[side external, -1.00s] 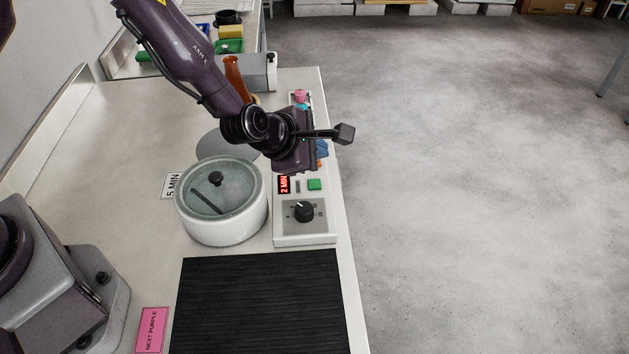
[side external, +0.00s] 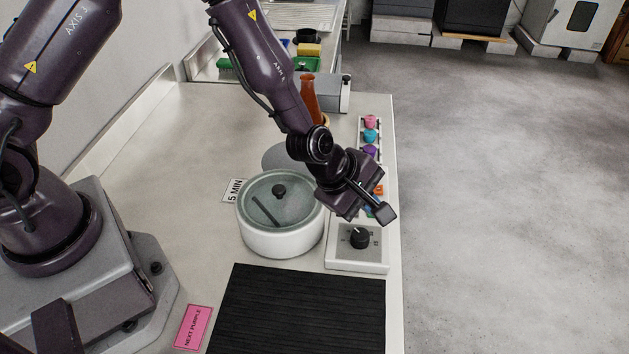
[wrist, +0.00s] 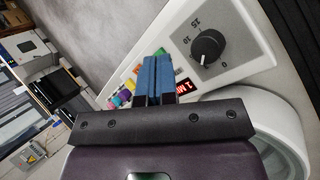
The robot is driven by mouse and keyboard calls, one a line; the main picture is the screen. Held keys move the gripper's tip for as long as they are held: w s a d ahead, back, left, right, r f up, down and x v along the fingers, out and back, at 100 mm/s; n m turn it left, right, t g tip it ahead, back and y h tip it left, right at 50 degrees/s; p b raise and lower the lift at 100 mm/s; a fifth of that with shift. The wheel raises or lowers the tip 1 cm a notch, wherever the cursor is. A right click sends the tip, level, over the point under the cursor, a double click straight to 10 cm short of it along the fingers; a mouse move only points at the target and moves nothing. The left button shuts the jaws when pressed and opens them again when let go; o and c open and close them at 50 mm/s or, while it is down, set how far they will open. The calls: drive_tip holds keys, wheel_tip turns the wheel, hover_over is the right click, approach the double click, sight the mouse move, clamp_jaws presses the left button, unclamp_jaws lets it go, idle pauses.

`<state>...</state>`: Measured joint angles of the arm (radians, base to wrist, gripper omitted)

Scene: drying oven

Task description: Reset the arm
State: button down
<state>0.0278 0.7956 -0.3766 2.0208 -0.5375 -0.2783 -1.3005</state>
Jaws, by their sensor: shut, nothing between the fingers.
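My gripper (side external: 350,186) is over the white control box (side external: 342,262) in the side view, and its body hides the box's display and button there. In the wrist view the two blue fingers of my gripper (wrist: 156,64) lie together, shut and empty. The control box also shows in the wrist view (wrist: 240,62), with its black knob (wrist: 208,47) and a red display (wrist: 184,86) reading 1 MIN. Whether the fingers touch the box cannot be told.
A round white pot with a glass lid (side external: 279,202) stands close left of my gripper. A black ribbed mat (side external: 300,312) lies in front. Coloured pieces (side external: 370,135) stand in a strip behind. A brown bottle (side external: 309,98) is at the back. A pink NEXT PURPLE card (side external: 193,327) lies front left.

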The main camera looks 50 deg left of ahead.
drive_tip(key=s+a+r+m+y, duration=0.1)
drive_tip(key=s+a+r+m, duration=0.4)
drive_tip(key=r, duration=0.4)
drive_tip(key=s+a+r+m+y, duration=0.1)
drive_tip(key=s+a+r+m, duration=0.5)
drive_tip(key=s+r, duration=0.3)
drive_tip(key=s+a+r+m, duration=0.5)
drive_tip(key=s+r+m, duration=0.2)
drive_tip(key=s+r, duration=0.1)
drive_tip(key=shift+s+a+r+m+g+y, duration=0.2)
drive_tip(key=shift+s+r+m+g+y, duration=0.15)
drive_tip(key=shift+r, duration=0.25)
